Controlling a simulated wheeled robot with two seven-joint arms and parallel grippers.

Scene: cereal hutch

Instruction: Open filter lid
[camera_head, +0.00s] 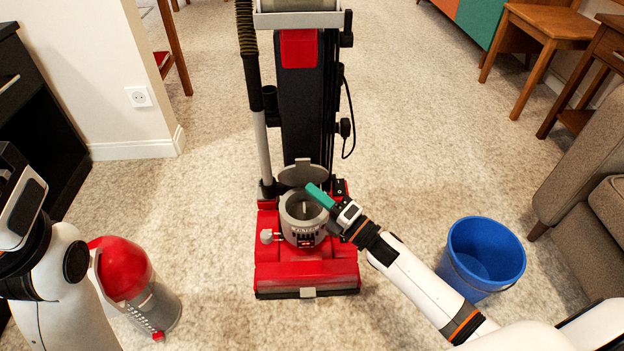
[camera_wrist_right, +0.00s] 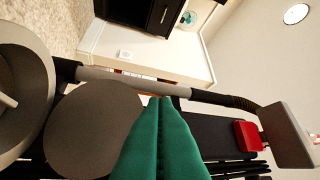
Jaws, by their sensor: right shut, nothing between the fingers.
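The red and black upright vacuum (camera_head: 308,262) stands in the middle of the head view. Its round grey filter housing (camera_head: 290,212) is uncovered, with its inside showing. The grey filter lid (camera_head: 302,174) is tilted up at the housing's back, towards the column. In the right wrist view the lid (camera_wrist_right: 92,128) is a dark disc beside the round housing (camera_wrist_right: 48,95). My right gripper (camera_head: 318,194) has teal fingers shut with nothing between them, over the housing's right rim, just in front of the lid. Whether they touch the lid is unclear. My left arm shows at the left edge, its fingers out of sight.
A blue bucket (camera_head: 482,255) stands to the right, near a sofa (camera_head: 585,195). A wall corner (camera_head: 105,75) and dark cabinet are at left. Carpet behind the vacuum is mostly clear.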

